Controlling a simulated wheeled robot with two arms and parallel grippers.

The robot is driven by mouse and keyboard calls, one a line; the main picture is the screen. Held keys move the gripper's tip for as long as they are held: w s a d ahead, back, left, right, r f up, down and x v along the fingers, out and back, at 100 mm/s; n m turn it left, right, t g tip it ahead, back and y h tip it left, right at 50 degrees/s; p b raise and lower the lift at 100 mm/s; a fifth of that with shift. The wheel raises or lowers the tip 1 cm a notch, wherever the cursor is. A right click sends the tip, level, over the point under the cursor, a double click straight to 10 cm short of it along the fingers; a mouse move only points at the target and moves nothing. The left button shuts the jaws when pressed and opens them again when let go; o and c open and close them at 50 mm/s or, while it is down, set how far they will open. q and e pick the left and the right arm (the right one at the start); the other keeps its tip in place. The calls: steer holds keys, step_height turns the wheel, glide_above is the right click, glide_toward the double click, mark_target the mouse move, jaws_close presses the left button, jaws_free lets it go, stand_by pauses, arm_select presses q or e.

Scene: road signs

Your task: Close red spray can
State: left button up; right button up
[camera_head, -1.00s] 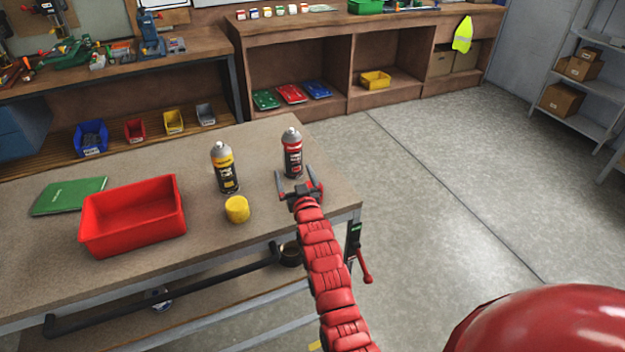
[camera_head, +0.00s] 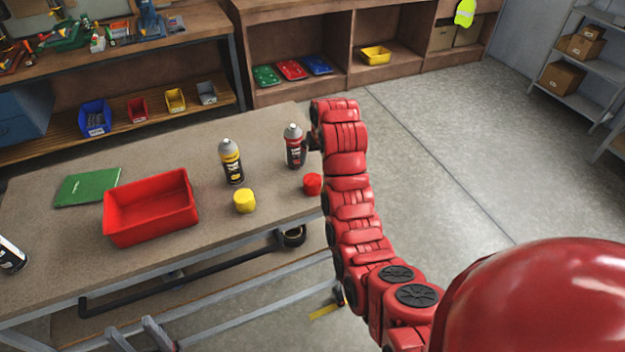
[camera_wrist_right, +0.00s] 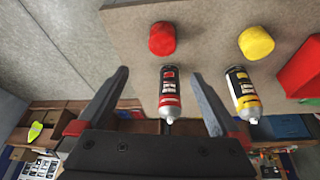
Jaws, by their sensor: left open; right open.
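The red spray can (camera_head: 295,148) stands upright and uncapped on the workbench, near its right end. The red cap (camera_head: 312,184) sits on the bench in front of it. My right gripper (camera_head: 314,142) is at the can's right side, largely hidden by my arm. In the right wrist view, the can (camera_wrist_right: 170,90) appears between the spread fingers (camera_wrist_right: 160,75), not gripped; the red cap (camera_wrist_right: 162,39) shows beyond it. My left gripper (camera_head: 130,326) seems to show partly at the bottom left, fingers apart and empty, below the bench's front edge.
A yellow spray can (camera_head: 231,162) and yellow cap (camera_head: 245,201) stand left of the red can. A red bin (camera_head: 150,235), a green book (camera_head: 87,187) and another can (camera_head: 11,254) are farther left. Shelving (camera_head: 300,50) stands behind the bench.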

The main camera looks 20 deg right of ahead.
steer(key=shift+f, duration=0.1)
steer(key=b, duration=1.1)
glide_toward(313, 179)
steer(key=p+x, duration=0.3)
steer(key=x, duration=0.1)
steer(key=shift+w+d+f, duration=0.15)
steer(key=shift+w+f, duration=0.25)
steer(key=shift+f, duration=0.3)
steer(key=p+x, duration=0.3)
steer(key=shift+f, duration=0.35)
steer(key=shift+p+x, duration=0.4)
steer(key=shift+x, duration=0.4)
